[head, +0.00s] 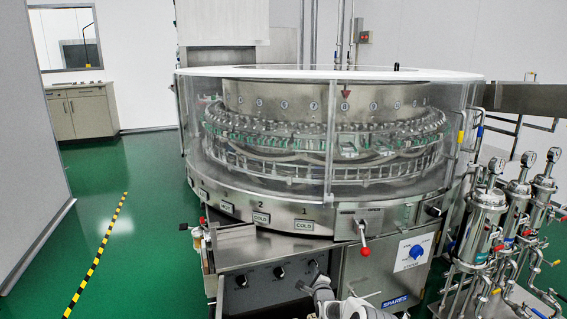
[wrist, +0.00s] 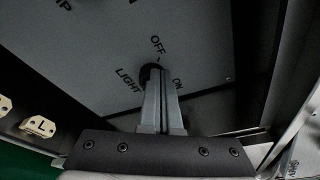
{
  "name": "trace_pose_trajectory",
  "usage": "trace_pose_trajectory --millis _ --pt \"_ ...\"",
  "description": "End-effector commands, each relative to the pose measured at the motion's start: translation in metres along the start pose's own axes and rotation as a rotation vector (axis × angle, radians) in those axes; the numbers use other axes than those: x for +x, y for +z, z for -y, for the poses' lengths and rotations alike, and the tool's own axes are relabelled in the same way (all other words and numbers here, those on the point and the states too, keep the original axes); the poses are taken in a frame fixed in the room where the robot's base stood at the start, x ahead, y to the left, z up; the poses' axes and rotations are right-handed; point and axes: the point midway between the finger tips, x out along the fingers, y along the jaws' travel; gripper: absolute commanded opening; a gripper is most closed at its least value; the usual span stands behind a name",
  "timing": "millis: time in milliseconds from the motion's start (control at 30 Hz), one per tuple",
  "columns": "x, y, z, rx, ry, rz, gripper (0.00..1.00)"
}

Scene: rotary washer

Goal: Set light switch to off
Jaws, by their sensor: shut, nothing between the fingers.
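The light switch (wrist: 151,69) is a dark round knob on a grey panel, with the words OFF, ON and LIGHT printed around it. Only its upper edge shows; my fingers hide most of it. A small mark shows between the knob and OFF, but I cannot tell whether it is on the knob. My gripper (wrist: 154,82) is shut and empty, its fingertips overlapping the knob in the wrist view; I cannot tell whether they touch it. In the head view my gripper (head: 306,286) is low in the middle, in front of the right end of the knob panel (head: 260,283).
Two other black knobs (head: 241,280) (head: 279,272) sit left on the same panel. A steel ledge (head: 236,237) juts out above it. Green floor (head: 150,240) is open at left.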

Motion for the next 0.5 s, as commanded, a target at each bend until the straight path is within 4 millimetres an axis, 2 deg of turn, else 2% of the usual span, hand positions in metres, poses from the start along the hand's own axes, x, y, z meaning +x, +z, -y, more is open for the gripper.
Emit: trace_pose_trajectory --millis 500 --pt "-0.0005 0.0008 -0.0045 0.000 0.001 0.000 0.00"
